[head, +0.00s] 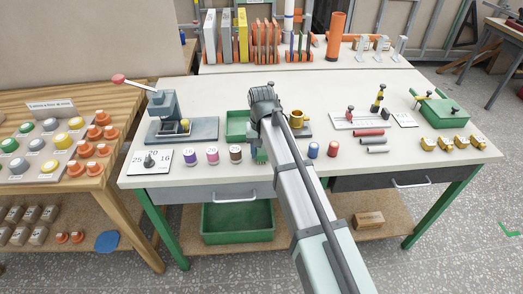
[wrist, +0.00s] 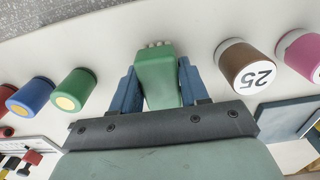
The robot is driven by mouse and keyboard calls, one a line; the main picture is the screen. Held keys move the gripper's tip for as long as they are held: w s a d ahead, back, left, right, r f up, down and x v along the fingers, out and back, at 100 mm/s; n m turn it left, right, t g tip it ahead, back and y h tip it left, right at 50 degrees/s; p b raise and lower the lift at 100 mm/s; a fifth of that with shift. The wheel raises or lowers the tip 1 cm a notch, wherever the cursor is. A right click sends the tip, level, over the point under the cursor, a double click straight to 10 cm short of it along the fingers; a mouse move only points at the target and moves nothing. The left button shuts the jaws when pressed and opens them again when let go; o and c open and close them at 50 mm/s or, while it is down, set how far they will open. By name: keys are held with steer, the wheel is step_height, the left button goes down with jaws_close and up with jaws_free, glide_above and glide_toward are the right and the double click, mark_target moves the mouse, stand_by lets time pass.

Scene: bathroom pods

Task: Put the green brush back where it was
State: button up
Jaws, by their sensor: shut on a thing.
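The green brush (wrist: 157,78) sits between the two blue fingers of my gripper (wrist: 158,70) in the wrist view, its pale bristle tips pointing away from the gripper. My gripper is shut on it. In the head view my gripper (head: 262,152) is over the front middle of the white worktop (head: 240,170), and the brush is mostly hidden by my arm. Whether the brush touches the worktop I cannot tell.
The brown "25" cylinder (wrist: 244,66) stands right of the brush in the wrist view, the green cylinder (wrist: 75,90) and blue cylinder (wrist: 32,97) left. A green tray (head: 237,118) and a press (head: 165,108) stand behind. A green box (head: 442,112) is at the right.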

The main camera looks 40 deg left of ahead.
mark_target(262, 149)
steer(key=o, duration=1)
steer(key=shift+f, duration=0.1)
step_height(262, 149, up, 12)
steer(key=shift+r, duration=0.15)
stand_by(0.4)
